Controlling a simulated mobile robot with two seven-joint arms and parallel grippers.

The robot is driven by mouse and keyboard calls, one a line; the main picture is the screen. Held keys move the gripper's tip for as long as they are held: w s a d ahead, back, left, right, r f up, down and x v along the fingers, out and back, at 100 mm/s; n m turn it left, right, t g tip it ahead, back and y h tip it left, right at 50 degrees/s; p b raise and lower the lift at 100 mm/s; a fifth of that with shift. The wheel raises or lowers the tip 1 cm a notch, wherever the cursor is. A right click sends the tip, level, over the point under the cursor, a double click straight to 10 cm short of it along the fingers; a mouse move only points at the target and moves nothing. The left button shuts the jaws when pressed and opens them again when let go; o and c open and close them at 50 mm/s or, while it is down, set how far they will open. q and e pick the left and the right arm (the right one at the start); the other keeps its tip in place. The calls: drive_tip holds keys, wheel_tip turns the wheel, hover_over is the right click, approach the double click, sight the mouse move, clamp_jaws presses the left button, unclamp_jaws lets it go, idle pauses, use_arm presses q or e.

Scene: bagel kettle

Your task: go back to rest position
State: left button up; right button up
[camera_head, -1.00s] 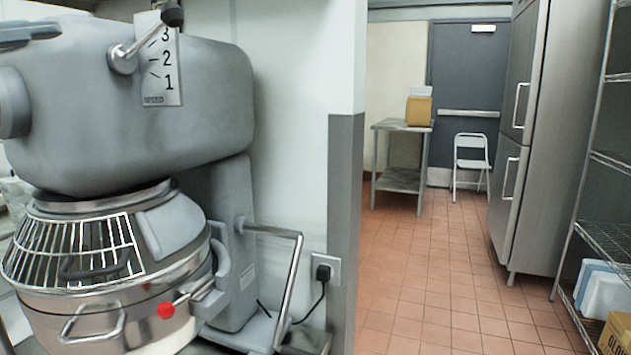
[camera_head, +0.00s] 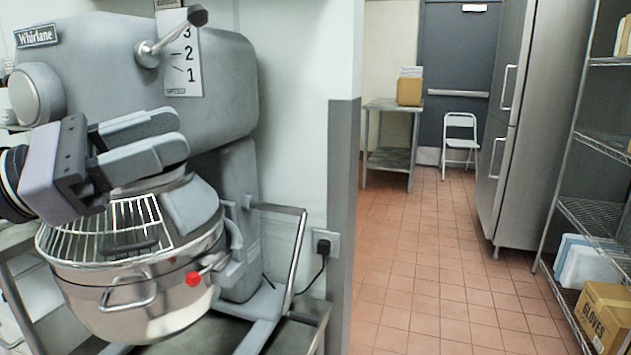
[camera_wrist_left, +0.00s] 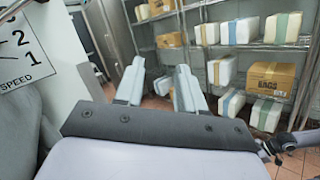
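My left gripper (camera_head: 178,134) comes in from the left in the head view, in front of the grey mixer (camera_head: 226,90) and above its wire bowl guard (camera_head: 85,236). Its two grey fingers point right and are apart, with nothing between them. In the left wrist view the fingers (camera_wrist_left: 158,82) also stand apart and empty, pointing toward the shelves. My right gripper is not in view.
The steel mixer bowl (camera_head: 140,305) sits below my left gripper. A wall edge (camera_head: 343,215) stands right of the mixer. Beyond it is open tiled floor (camera_head: 425,270), with a steel fridge (camera_head: 535,120) and wire shelves (camera_head: 600,215) on the right.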

use_arm(q)
drive_tip(key=w+a+f+m+t+y+p, duration=0.25)
drive_tip(key=f+m+t+y, duration=0.3)
drive_tip(key=f+m, duration=1)
drive_tip(key=w+a+f+m+t+y+p, duration=0.25)
drive_tip(key=f+m+t+y, duration=0.3)
drive_tip(key=f+m, duration=1)
drive_tip(key=s+f+n+g+y, duration=0.2)
drive_tip(key=s+f+n+g, duration=0.2)
drive_tip(key=s+f, duration=0.5)
drive_tip(key=s+f+n+g+y+p, duration=0.1)
drive_tip(key=s+f+n+g+y, duration=0.2)
drive_tip(key=s+f, duration=0.6)
wheel_tip(320, 180, down, 3)
drive_tip(key=n+g, duration=0.2)
drive_tip(key=n, duration=0.1)
drive_tip(key=shift+d+n, duration=0.2)
drive_tip(key=shift+n, duration=0.1)
